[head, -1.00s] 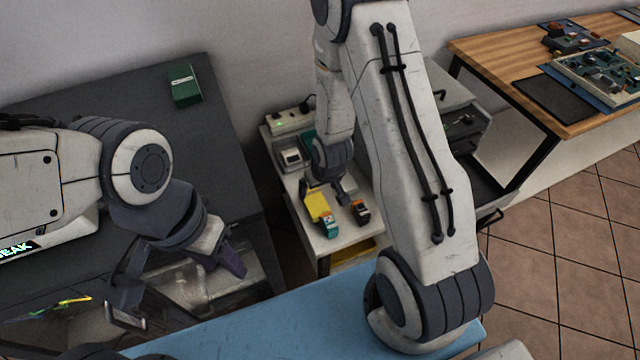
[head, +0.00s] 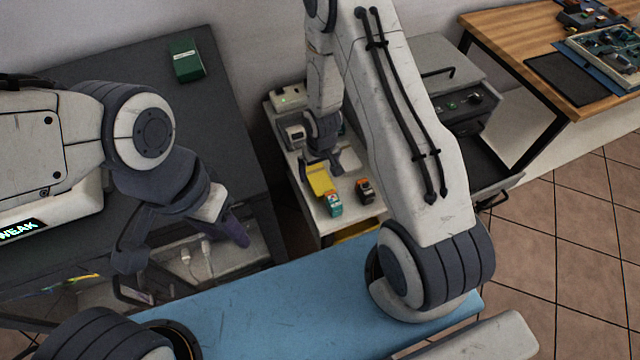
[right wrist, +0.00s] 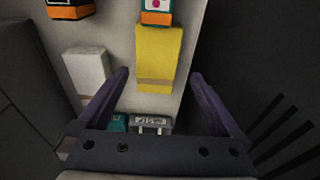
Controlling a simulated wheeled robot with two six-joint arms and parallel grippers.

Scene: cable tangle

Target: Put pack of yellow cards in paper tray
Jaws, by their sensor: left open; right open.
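The pack of yellow cards (head: 319,179) lies on the white top of a small cart. In the right wrist view the yellow pack (right wrist: 158,55) is ahead of the fingertips, lined up with the gap between them. My right gripper (head: 322,164) is open and empty over the cart, at the pack's far end; it also shows in the right wrist view (right wrist: 158,77). I cannot tell its height above the pack. I cannot identify the paper tray with certainty.
A teal-and-orange box (head: 333,204) sits at the pack's near end, and a black-and-orange box (head: 365,190) to its right. A white block (right wrist: 88,72) is beside my right gripper. A grey machine (head: 462,105) stands right of the cart. The blue surface (head: 270,305) is mostly clear.

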